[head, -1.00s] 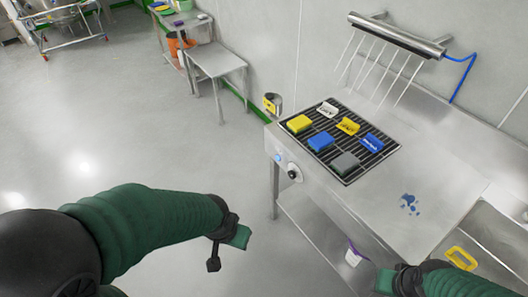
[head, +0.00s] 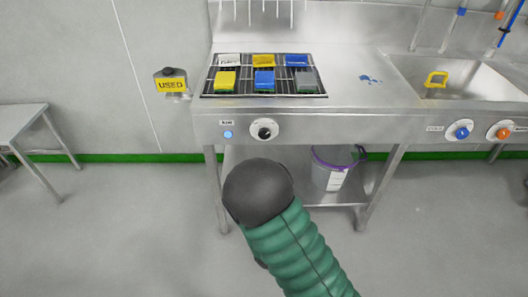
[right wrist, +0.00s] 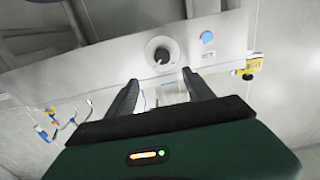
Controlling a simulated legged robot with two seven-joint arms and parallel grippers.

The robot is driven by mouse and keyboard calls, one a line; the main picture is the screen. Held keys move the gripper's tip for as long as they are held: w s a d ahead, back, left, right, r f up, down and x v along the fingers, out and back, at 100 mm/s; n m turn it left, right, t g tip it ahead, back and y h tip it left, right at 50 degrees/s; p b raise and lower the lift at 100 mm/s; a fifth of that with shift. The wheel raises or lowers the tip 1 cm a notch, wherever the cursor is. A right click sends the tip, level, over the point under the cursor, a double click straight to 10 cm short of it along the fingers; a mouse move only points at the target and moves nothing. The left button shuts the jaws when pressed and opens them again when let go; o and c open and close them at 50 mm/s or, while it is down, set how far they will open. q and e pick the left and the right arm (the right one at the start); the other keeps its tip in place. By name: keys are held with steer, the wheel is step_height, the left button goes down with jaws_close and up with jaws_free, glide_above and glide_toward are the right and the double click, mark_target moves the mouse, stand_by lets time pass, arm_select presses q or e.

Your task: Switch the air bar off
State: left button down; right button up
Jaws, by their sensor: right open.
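The black knob (head: 264,129) sits on a white round dial on the bench's front panel. A lit blue light (head: 228,134) is left of it, under a small label. In the right wrist view the knob (right wrist: 160,55) and blue light (right wrist: 207,38) are just beyond the fingers. My right gripper (right wrist: 164,88) is open and empty, apart from the knob. In the head view my right arm reaches up from the bottom below the panel, its gripper hidden. Pale air streaks (head: 278,9) show at the top edge; the air bar itself is out of frame. My left gripper is not in view.
Sponges lie on a black rack (head: 208,86) on the bench. A yellow USED holder (head: 171,82) hangs at its left end. A sink (head: 470,82) with blue and orange knobs is at right. A white bucket (head: 333,172) stands on the lower shelf.

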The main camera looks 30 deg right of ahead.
steer(key=w, duration=0.3)
steer(key=b, duration=0.1)
glide_toward(265, 136)
steer(key=w+d, duration=0.2)
steer(key=shift+w+d+f+b, duration=0.25)
steer(key=shift+w+d+b, duration=0.15)
steer(key=shift+w+d, duration=0.4)
steer(key=w, duration=0.2)
steer(key=shift+w+a+r, duration=0.15)
steer(key=shift+w+r, duration=0.4)
steer(key=shift+w, duration=0.25)
steer(key=shift+d+f, duration=0.25)
steer(key=shift+d, duration=0.45)
steer(key=shift+c, duration=1.6)
steer(key=shift+a, duration=0.3)
steer(key=c, duration=1)
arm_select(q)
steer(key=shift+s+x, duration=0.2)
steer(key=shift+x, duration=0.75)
arm_select(e)
steer(key=shift+d, duration=0.1)
jaws_close()
